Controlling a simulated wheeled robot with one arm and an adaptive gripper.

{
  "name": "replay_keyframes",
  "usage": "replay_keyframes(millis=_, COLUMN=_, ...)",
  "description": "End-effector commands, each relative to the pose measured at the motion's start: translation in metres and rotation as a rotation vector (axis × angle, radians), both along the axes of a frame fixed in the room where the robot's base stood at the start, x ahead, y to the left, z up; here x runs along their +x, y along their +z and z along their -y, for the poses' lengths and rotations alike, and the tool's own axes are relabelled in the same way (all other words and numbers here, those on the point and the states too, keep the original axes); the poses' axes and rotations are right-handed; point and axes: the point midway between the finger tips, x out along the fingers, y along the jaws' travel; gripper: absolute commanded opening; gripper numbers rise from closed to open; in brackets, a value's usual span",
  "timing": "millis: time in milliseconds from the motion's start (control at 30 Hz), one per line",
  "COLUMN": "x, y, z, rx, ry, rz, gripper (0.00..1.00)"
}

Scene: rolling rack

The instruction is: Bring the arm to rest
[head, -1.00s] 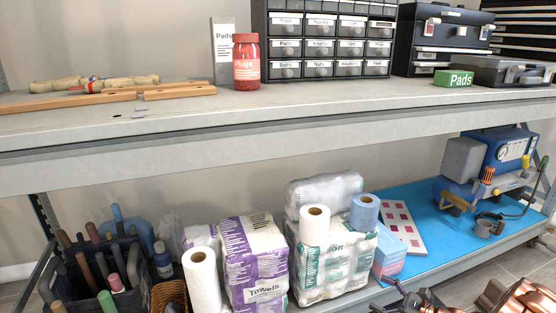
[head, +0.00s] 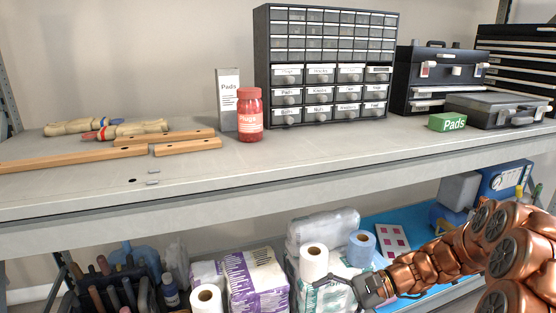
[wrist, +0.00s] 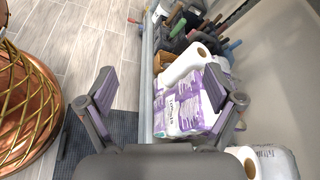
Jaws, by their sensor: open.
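My gripper (head: 345,288) is at the lower middle right of the head view, at the end of my copper-coloured arm. It is in front of the lower shelf, near the paper rolls. In the wrist view my gripper (wrist: 165,95) has its two fingers wide apart with nothing between them. Beyond the fingers, the wrist view shows the purple-and-white towel pack (wrist: 185,112) and a white paper roll (wrist: 185,65) on the lower shelf. The gripper appears apart from them.
The upper shelf (head: 200,185) holds a drawer cabinet (head: 325,65), a red jar (head: 250,120), a green Pads box (head: 447,122), wooden strips (head: 187,146) and black cases (head: 435,78). Its front edge runs above my gripper. Grey floor (wrist: 110,35) is free beside the rack.

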Motion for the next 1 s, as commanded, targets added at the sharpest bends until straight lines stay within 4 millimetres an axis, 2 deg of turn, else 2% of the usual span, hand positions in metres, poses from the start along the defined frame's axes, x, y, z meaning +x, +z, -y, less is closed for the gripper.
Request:
replay_keyframes(millis=33, x=-0.010, y=0.020, z=-0.006, rx=-0.028, ry=0.035, rz=0.019, gripper=0.91)
replay_keyframes(millis=233, x=-0.053, y=0.058, z=-0.021, rx=-0.140, ry=0.170, rz=0.077, gripper=0.91)
replay_keyframes(millis=500, x=-0.108, y=0.104, z=-0.026, rx=-0.301, ry=0.339, rz=0.164, gripper=0.91)
replay_keyframes(millis=733, x=-0.150, y=0.139, z=-0.019, rx=-0.444, ry=0.466, rz=0.244, gripper=0.91)
replay_keyframes(millis=1000, x=-0.195, y=0.178, z=0.001, rx=-0.613, ry=0.605, rz=0.339, gripper=0.91)
